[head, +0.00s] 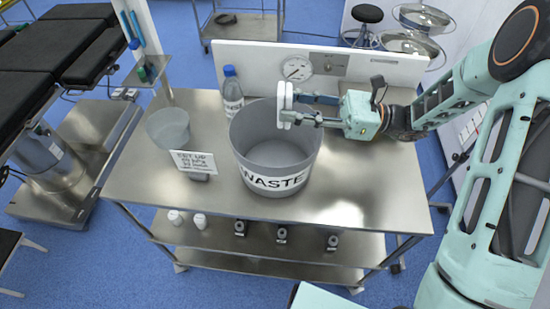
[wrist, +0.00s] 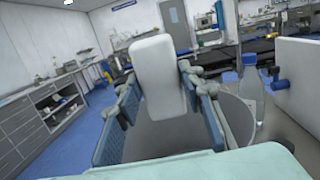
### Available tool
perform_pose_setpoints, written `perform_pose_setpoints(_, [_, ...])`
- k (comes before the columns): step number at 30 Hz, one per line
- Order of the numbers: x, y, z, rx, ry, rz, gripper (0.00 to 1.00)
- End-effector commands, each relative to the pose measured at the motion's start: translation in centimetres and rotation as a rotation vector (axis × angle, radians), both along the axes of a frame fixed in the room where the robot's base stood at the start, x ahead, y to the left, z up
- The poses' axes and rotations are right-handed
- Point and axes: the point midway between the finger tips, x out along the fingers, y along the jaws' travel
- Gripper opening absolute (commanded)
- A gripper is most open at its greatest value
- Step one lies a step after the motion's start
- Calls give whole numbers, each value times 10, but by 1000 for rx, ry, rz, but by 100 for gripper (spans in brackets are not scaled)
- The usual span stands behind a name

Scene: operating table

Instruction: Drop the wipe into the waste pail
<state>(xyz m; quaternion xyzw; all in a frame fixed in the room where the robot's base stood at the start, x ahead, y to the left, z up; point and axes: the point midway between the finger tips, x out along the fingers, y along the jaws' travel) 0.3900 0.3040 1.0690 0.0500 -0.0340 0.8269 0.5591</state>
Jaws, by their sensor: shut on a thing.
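The waste pail (head: 255,175) is a grey round tub labelled WASTE, standing upright on the steel table. Its inside looks empty from the head view. My gripper (head: 287,106) is above the right part of the pail's opening, pointing left, and is shut on the white wipe (head: 281,98). In the wrist view the wipe (wrist: 158,70) is an upright white block between the two blue finger pads. Part of the pail's rim (wrist: 238,112) shows below and to the right of the fingers there.
A clear bottle with a blue cap (head: 232,90) stands behind the pail. A clear bowl (head: 168,130) and a printed card (head: 194,163) are to the left. A white panel with a gauge (head: 297,68) rises at the table's back edge. The table's right front (head: 370,195) is bare.

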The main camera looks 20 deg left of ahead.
Motion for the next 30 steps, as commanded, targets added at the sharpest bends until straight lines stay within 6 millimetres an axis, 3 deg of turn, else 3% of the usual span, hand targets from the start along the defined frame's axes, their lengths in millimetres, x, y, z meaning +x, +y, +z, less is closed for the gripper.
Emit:
perform_pose_setpoints(3, [0,0,-9,0,0,0,16])
perform_pose_setpoints(11, [0,0,-9,0,0,-1,16])
perform_pose_setpoints(12, [0,0,-9,0,0,-1,40])
perform_pose_setpoints(17, [0,0,-9,0,0,-1,56])
perform_pose_setpoints(26, [1,-2,-9,0,0,-2,56])
perform_pose_setpoints(30, [8,-15,-11,-1,0,-5,56])
